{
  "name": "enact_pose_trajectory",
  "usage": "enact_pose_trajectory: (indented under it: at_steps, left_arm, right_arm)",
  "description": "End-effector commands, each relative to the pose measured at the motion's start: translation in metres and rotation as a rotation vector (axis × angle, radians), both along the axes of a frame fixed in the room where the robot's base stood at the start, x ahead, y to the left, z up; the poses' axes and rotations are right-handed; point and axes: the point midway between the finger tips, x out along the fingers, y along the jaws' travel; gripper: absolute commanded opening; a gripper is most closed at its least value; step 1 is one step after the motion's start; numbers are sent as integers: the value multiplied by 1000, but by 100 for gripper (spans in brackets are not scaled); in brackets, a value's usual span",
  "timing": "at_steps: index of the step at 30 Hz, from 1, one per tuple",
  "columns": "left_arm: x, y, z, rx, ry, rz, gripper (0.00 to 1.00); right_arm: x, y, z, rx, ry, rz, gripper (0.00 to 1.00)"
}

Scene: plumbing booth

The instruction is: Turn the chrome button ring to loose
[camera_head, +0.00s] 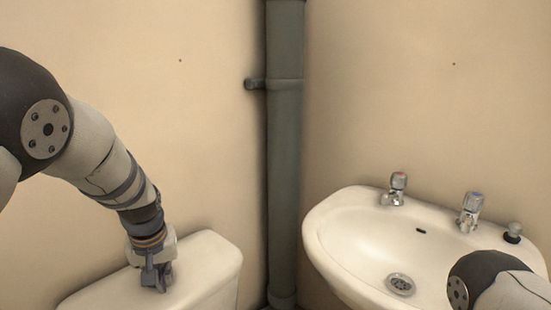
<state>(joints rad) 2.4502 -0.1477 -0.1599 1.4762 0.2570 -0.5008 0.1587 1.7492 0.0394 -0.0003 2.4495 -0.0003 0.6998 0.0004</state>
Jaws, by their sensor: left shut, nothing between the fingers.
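A white toilet cistern (210,265) stands at the lower left, its lid showing. My left gripper (163,288) is shut with nothing between its fingers and points down at the top of the lid. I cannot tell whether the fingertips touch it. The chrome button ring cannot be made out; the left gripper covers the middle of the lid. My right arm shows only as a link at the lower right, in front of the basin, and its gripper is out of view.
A grey vertical pipe (285,150) with a wall bracket (255,84) runs down the corner, right of the cistern. A white basin (345,222) with two chrome taps (397,190) (470,212), a drain (401,284) and a plug (514,232) is at the right.

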Motion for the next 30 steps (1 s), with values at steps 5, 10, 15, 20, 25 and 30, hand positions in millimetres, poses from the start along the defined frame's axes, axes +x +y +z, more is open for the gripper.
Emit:
enact_pose_trajectory:
  at_steps: [5, 10, 15, 20, 25, 30]
  left_arm:
    - [-9, -5, 3, -5, 18, 0, 0]
    - [-7, -5, 36, -4, 7, -1, 0]
    - [-6, -4, 57, -4, 6, -1, 0]
    - [-6, -4, 59, -3, 10, 0, 0]
    - [-6, -3, 58, -4, 12, -4, 0]
    - [-17, 20, 53, -25, 64, -149, 0]
  right_arm:
    - [6, 0, 6, 0, -21, 0, 40]
    - [16, 0, 15, 0, -57, 0, 40]
    - [21, 0, 21, 0, -77, 0, 40]
    - [21, 0, 21, 0, -77, 0, 40]
    - [21, 0, 20, 0, -76, 0, 40]
    - [17, 0, 16, 0, -61, 0, 40]
